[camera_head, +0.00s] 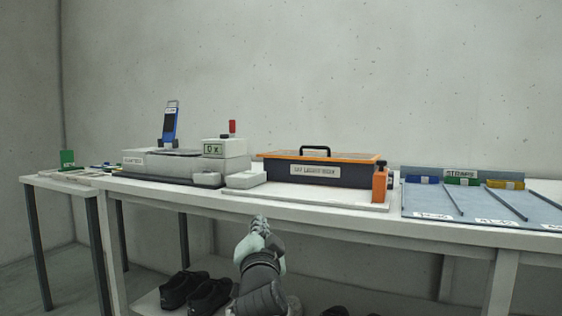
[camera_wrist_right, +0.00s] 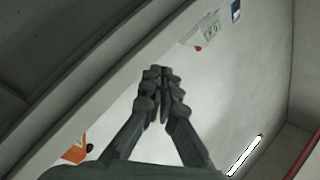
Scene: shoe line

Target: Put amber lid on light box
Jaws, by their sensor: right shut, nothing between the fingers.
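The light box (camera_head: 346,172) is a dark grey box with a white label, standing on the white table right of centre in the head view. The amber lid (camera_head: 285,154) is an orange panel with a black handle, and it lies along the top of the box; whether it is fully seated I cannot tell. My right gripper (camera_head: 260,222) is in front of the table edge, below and left of the box, apart from it. In the right wrist view the fingers (camera_wrist_right: 160,75) are together and empty. My left gripper is not in view.
A grey machine (camera_head: 185,162) with a small display stands left of the box. An orange post (camera_head: 379,184) stands at the box's right front. A sloped tray of straps (camera_head: 480,200) lies to the right. Black shoes (camera_head: 195,290) sit on the lower shelf.

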